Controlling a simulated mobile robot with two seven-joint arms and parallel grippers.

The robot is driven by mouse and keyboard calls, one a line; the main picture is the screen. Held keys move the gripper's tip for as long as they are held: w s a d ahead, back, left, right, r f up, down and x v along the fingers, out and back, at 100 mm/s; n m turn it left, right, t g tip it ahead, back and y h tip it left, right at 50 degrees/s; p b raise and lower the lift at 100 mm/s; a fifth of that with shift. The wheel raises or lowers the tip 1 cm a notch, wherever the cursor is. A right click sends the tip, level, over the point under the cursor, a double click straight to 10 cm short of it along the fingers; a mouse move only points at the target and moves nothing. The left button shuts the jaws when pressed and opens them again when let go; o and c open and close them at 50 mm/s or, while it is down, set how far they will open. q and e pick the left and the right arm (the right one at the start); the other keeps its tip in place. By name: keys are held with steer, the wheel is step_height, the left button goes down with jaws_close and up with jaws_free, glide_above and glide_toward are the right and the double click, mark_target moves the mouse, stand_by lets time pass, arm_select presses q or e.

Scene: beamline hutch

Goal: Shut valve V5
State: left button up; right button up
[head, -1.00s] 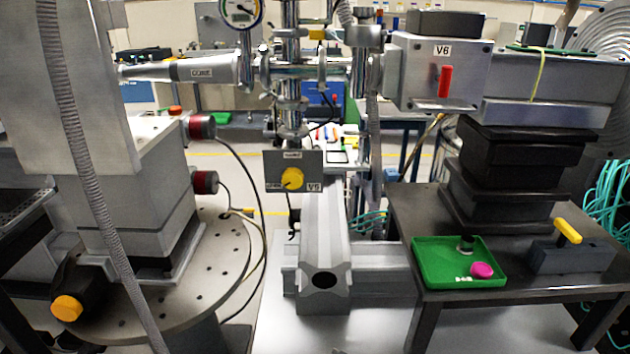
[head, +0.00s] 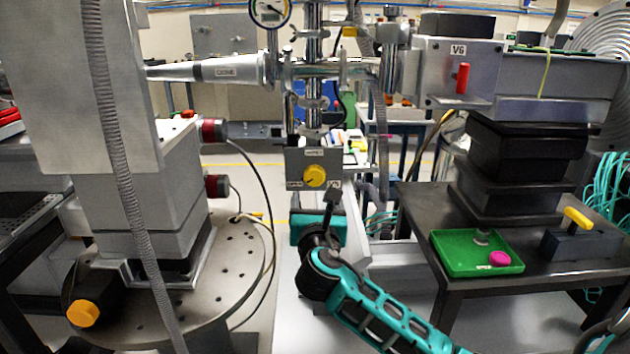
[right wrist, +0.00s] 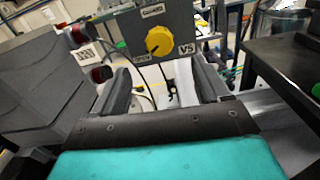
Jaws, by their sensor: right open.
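Valve V5 is a grey box (head: 297,160) below the vertical pipe, with a round yellow knob (head: 315,176) on its front. The knob (right wrist: 159,41) also shows in the right wrist view, its dark pointer mark toward the lower left. Small labels sit above and at the lower left of the knob, too small to read surely; the V5 label (right wrist: 187,49) is at the lower right. My right gripper (head: 332,198) is open just below and in front of the box, apart from the knob. In the right wrist view its fingers stand apart with nothing between them. My left gripper is out of view.
A grey box marked V6 (head: 440,64) with a red handle (head: 462,78) is at the upper right. A dark table (head: 415,210) at right holds a green tray (head: 450,262) and a yellow-handled block (head: 575,245). A round perforated plate (head: 240,265) with grey stages stands left.

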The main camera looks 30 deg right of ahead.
mark_target(315, 178)
steer(key=b+x, duration=0.1)
steer(key=x, duration=0.9)
steer(key=shift+w+d, duration=0.1)
steer(key=shift+w, duration=0.25)
steer(key=c, duration=1)
